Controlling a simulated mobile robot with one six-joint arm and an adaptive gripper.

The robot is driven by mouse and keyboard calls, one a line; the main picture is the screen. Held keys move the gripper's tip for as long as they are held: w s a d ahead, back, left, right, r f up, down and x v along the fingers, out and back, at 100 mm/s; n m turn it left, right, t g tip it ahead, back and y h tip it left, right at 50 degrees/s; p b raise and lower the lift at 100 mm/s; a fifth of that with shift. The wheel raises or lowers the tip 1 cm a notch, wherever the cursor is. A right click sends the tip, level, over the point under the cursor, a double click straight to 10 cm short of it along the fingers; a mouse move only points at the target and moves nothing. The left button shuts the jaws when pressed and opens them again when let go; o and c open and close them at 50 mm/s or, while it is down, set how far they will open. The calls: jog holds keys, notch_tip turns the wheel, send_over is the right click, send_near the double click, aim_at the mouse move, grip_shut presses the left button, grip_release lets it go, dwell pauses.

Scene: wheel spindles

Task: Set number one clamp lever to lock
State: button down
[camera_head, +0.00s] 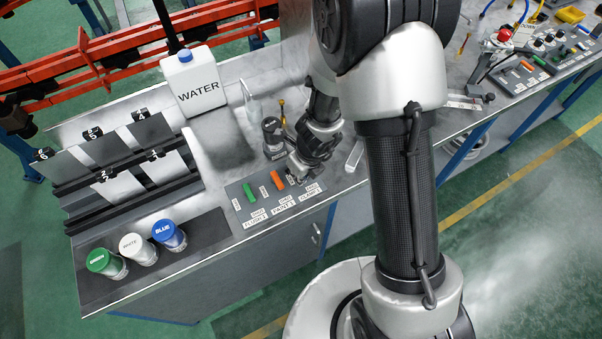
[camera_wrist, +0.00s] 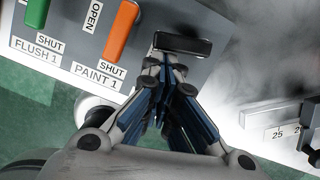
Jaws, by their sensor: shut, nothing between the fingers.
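The control panel (camera_head: 240,207) carries a green lever (camera_head: 249,193), an orange lever (camera_head: 277,180) and, at its right, labels reading CLAMP 1. In the wrist view a dark lever (camera_wrist: 183,44) lies crosswise at the panel's right end, right of the orange lever (camera_wrist: 122,30); I take it as the clamp 1 lever. My gripper (camera_wrist: 167,68) is shut and empty, its fingertips right at this lever; I cannot tell whether they touch it. In the head view my gripper (camera_head: 297,174) is over the panel's right end and hides the lever. The clamp labels are hidden in the wrist view.
Green, white and blue lidded jars (camera_head: 138,246) stand left of the panel. A WATER jug (camera_head: 193,80) stands behind. A dark cylindrical item (camera_head: 273,138) stands close behind the gripper. Another lever panel (camera_head: 541,65) is at the far right. A ruler-like scale (camera_wrist: 275,125) shows right of the fingers.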

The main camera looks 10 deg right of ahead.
jog(key=shift+w, duration=0.1)
jog(key=shift+w+d+p, duration=0.35)
jog(key=shift+w+p, duration=0.3)
jog(key=shift+p, duration=0.05)
jog(key=shift+r, duration=0.1)
